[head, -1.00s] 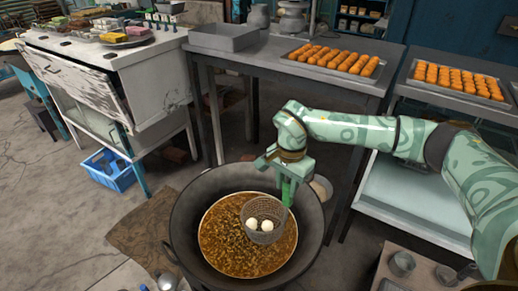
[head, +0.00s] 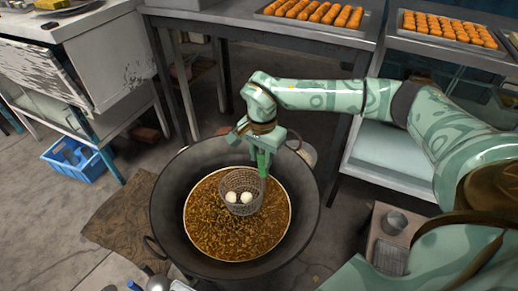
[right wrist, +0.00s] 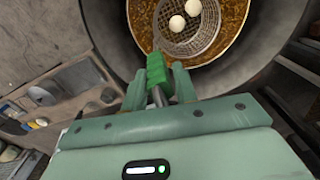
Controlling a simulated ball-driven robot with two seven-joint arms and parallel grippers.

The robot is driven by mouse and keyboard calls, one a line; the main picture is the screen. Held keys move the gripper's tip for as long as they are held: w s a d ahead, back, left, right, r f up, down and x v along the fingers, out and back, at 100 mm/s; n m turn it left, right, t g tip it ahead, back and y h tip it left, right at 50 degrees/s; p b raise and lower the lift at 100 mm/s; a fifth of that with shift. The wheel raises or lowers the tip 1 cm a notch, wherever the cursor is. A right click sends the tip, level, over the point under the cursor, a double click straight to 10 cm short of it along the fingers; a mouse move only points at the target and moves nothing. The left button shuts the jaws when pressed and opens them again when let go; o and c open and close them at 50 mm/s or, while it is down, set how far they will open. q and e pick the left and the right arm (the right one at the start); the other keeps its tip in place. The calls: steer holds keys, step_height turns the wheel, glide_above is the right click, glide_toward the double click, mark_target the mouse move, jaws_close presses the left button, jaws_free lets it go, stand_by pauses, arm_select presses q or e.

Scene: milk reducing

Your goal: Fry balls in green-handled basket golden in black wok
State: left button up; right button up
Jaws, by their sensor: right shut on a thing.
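The black wok (head: 170,215) holds bubbling brown oil (head: 225,235). The wire basket (head: 243,207) sits at the oil, inside the wok, with two pale white balls (head: 239,196) in it. The balls also show in the right wrist view (right wrist: 184,15). My right gripper (head: 262,150) is shut on the basket's green handle (head: 263,162), at the wok's upper right; the handle also shows between the fingers in the right wrist view (right wrist: 157,72). How deep the basket sits in the oil is hard to tell. My left gripper is not in view.
Trays of orange-brown pieces (head: 320,12) stand on the metal tables behind. A blue crate (head: 78,160) lies on the floor at left. A small stand with a metal cup (head: 395,222) is at the right. A brown mat (head: 115,215) lies left of the wok.

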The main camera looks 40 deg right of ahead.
arm_select(q)
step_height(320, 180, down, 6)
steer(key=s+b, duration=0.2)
steer(key=b, duration=0.4)
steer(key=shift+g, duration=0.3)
arm_select(e)
step_height(320, 180, down, 16)
steer(key=shift+s, duration=0.1)
stand_by(6.0)
